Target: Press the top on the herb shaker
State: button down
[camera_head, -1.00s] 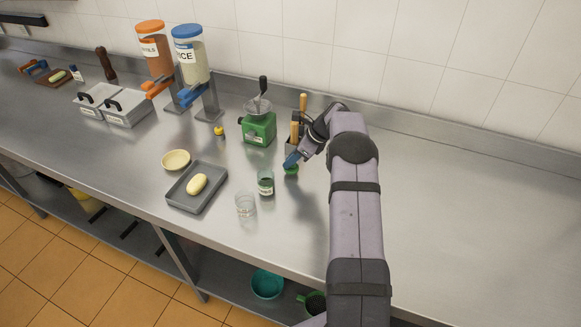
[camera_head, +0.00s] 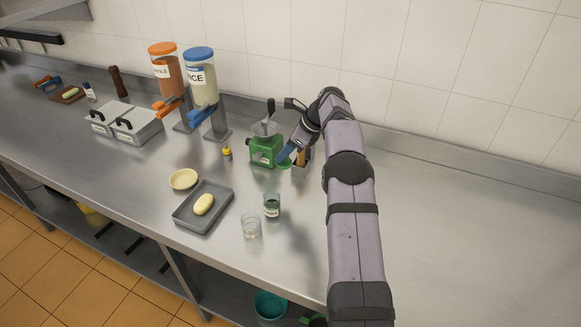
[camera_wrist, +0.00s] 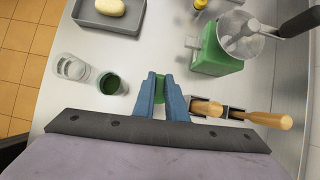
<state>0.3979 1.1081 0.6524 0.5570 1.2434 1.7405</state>
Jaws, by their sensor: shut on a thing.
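The herb shaker (camera_head: 272,207) is a small clear jar with dark green contents and a label, standing upright on the steel counter. In the wrist view the jar (camera_wrist: 112,84) shows from above with its mouth uncovered, left of my fingers. My gripper (camera_head: 286,157) is beside the green grinder in the head view. Its blue fingers (camera_wrist: 160,96) are shut on a green top (camera_wrist: 160,83), mostly hidden between them. The green top (camera_head: 284,164) also shows below the fingertips in the head view, apart from the jar.
A clear glass (camera_head: 251,226) stands close to the jar. A grey tray (camera_head: 183,216) with a pale oval item lies left of it. The green grinder (camera_head: 266,151) and a holder with wooden-handled tools (camera_wrist: 236,112) are near my gripper. The counter at right is clear.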

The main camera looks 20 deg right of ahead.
jog(key=s+a+r, duration=0.2)
jog(key=a+r, duration=0.3)
jog(key=r, duration=0.3)
jog(key=s+a+f+m, duration=0.1)
jog(key=s+a+f, duration=0.1)
jog(key=s+f, duration=0.2)
jog(key=shift+s+p, duration=0.4)
jog(key=shift+s, duration=0.45)
jog(key=shift+r+p, duration=0.15)
jog(key=shift+p, duration=0.35)
notch_tip(320, 180, down, 7)
jog(key=b, duration=0.3)
jog(key=shift+b, duration=0.4)
jog(key=shift+p, duration=0.9)
dwell(1.2)
